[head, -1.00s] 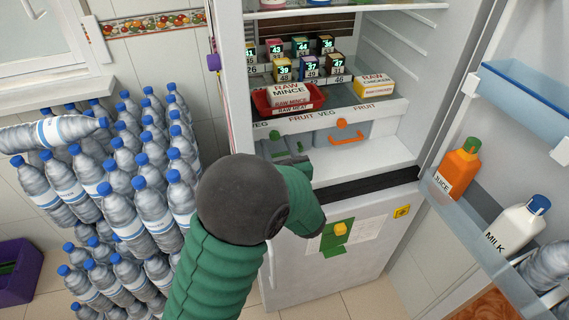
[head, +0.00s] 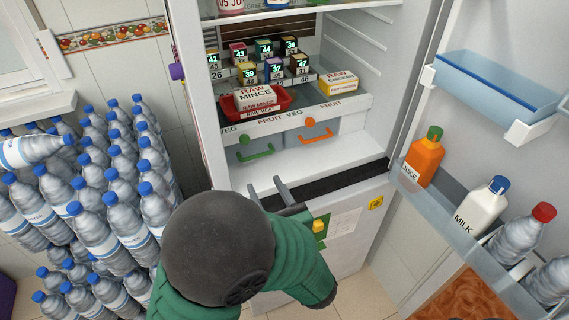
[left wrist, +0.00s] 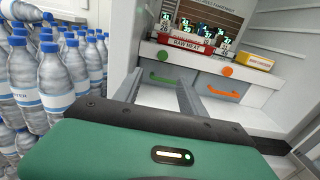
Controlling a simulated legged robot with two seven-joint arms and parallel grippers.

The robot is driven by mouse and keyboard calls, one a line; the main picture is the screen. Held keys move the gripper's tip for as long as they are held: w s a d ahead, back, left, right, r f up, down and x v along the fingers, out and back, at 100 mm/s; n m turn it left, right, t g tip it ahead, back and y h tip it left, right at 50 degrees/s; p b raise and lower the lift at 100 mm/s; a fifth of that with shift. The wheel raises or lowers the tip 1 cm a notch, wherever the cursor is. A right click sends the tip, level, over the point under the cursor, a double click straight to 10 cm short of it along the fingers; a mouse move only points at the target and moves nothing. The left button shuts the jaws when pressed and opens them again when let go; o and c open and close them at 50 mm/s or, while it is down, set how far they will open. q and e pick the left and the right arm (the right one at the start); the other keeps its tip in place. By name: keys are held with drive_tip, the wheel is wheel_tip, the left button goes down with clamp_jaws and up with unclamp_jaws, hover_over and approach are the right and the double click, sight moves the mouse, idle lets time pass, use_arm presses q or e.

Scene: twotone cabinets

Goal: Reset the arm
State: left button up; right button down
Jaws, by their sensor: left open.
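My left arm comes in from the bottom of the head view. Its gripper (head: 268,190) is open and empty, with two grey fingers in front of the fridge's lower shelf, below the drawers. In the left wrist view the open fingers (left wrist: 162,98) point toward the drawers with nothing between them. My right gripper is not in view. The fridge (head: 205,120) stands open, with a drawer with a green handle (head: 256,150) and a drawer with an orange handle (head: 316,133), both apparently shut.
A red tray (head: 284,98) holding a raw mince pack sits above the drawers, beside a yellow box (head: 339,84). Numbered small boxes stand behind. The open door at right holds juice (head: 423,160), milk (head: 482,208) and bottles. Stacked water bottles (head: 100,210) fill the left.

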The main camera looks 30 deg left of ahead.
use_arm(q)
drive_tip(key=s+a+f+n+g+h+p, duration=0.2)
drive_tip(key=s+a+f+n+g+p, duration=0.1)
drive_tip(key=s+n+g, duration=0.3)
drive_tip(key=s+a+f+n+g+h+p, duration=0.2)
drive_tip(key=s+a+f+n+g+p, duration=0.1)
drive_tip(key=s+n+g, duration=0.3)
drive_tip(key=s+d+f+n+h+p, duration=0.2)
drive_tip(key=s+d+n+h, duration=0.1)
drive_tip(key=s+d, duration=0.15)
drive_tip(key=w+d+r+n+t+h+p, duration=0.3)
drive_tip(key=w+d+n+h, duration=0.3)
drive_tip(key=n, duration=0.5)
drive_tip(key=shift+d+h, duration=0.4)
drive_tip(key=shift+d, duration=0.35)
